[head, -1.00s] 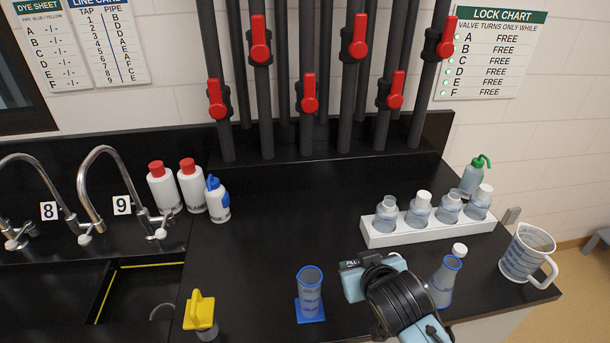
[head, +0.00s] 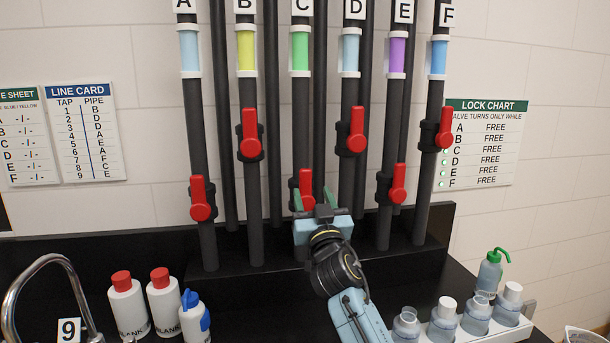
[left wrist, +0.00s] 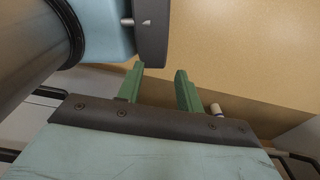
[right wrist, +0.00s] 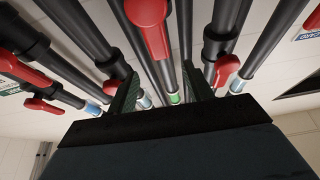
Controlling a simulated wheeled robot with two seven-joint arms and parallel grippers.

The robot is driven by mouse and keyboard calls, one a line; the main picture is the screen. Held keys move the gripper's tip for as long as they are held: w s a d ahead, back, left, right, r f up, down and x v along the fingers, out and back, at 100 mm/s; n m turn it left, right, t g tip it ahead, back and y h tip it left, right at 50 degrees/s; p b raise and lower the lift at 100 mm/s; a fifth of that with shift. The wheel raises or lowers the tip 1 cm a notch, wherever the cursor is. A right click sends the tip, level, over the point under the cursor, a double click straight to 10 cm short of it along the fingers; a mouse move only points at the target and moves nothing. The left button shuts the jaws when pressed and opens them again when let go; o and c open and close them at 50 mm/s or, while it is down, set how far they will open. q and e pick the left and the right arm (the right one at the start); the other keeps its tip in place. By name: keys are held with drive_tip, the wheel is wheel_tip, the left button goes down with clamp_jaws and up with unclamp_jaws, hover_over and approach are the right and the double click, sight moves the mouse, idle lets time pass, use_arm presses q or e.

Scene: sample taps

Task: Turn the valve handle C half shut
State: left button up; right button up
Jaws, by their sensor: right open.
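Pipe C (head: 301,110) carries the letter C and a green band. Its red valve handle C (head: 306,186) points upward along the pipe, and its lower part is hidden behind my right gripper (head: 313,202). The right gripper is open, its green fingers to either side of the handle in the head view. In the right wrist view a large red handle (right wrist: 150,30), on the green-banded pipe, shows between and beyond the fingers; I cannot tell if they touch. My left gripper (left wrist: 159,82) is open and empty in the left wrist view.
Red handles on neighbouring pipes stand close by: B (head: 249,135) upper left, D (head: 356,132) upper right, E (head: 398,185) right. The lock chart (head: 487,142) reads FREE for C. Bottles (head: 127,305) and a white flask rack (head: 500,334) stand on the counter below.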

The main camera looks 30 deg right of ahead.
sight(306, 176)
drive_tip(key=b+x, duration=0.1)
drive_tip(key=x, duration=0.7)
drive_tip(key=shift+w+d, duration=0.1)
drive_tip(key=shift+w, duration=0.3)
clamp_jaws()
